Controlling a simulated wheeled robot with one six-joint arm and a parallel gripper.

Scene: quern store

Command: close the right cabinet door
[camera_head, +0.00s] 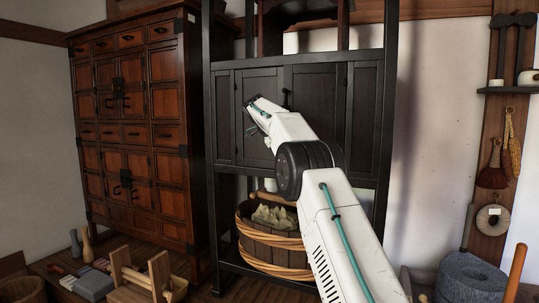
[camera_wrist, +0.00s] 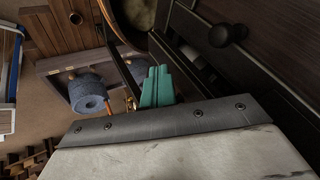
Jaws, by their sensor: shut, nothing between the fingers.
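The black cabinet (camera_head: 225,115) stands in the middle of the head view. Its right door (camera_head: 320,100) is a dark panel, partly behind my arm; it looks nearly flush with the front, but I cannot tell whether it is fully shut. The left door (camera_head: 262,88) is behind my gripper. My gripper (camera_head: 257,112) is in front of the doors, left of the right door in the picture. In the wrist view, the teal fingers (camera_wrist: 156,86) are together and empty, beside a dark panel with a round knob (camera_wrist: 224,35). A narrow dark gap shows by them; contact is unclear.
A wooden bucket (camera_head: 262,243) with pale contents stands on the shelf below. A brown chest (camera_head: 125,130) is at the left. Grey quern stones (camera_head: 470,275) stand at the lower right. Wooden tools (camera_head: 140,280) lie at the lower left.

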